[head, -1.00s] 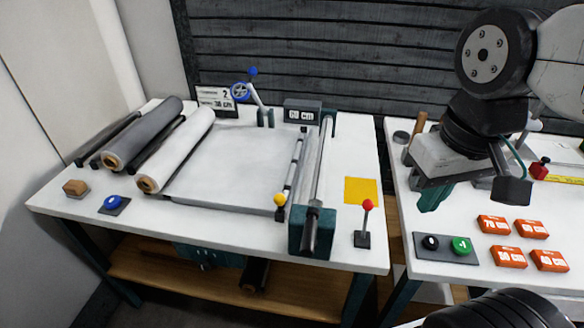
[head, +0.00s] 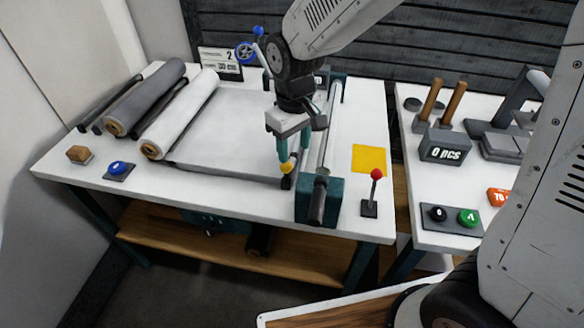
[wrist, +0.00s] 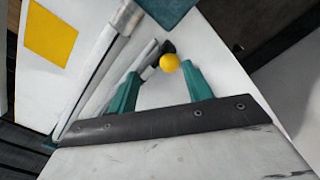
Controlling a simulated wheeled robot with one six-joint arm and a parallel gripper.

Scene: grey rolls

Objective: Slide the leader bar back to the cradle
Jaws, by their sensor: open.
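The leader bar's yellow knob (head: 286,169) shows on its dark near end, at the right edge of the grey sheet (head: 225,125) on the left table. My gripper (head: 292,156) is over this end with its teal fingers pointing down. In the wrist view the yellow knob (wrist: 169,62) lies between the tips of the open fingers, and I see no grip on it. The leader bar (wrist: 149,62) runs from there down to the left, partly behind a finger. My gripper hides most of the bar in the head view. I cannot tell which part is the cradle.
A roller with teal end blocks (head: 317,200) stands close right of the bar. A red-knobbed lever (head: 374,186) and a yellow square (head: 369,159) lie beyond it. White (head: 178,117) and grey (head: 148,97) rolls lie at the left. The sheet between is clear.

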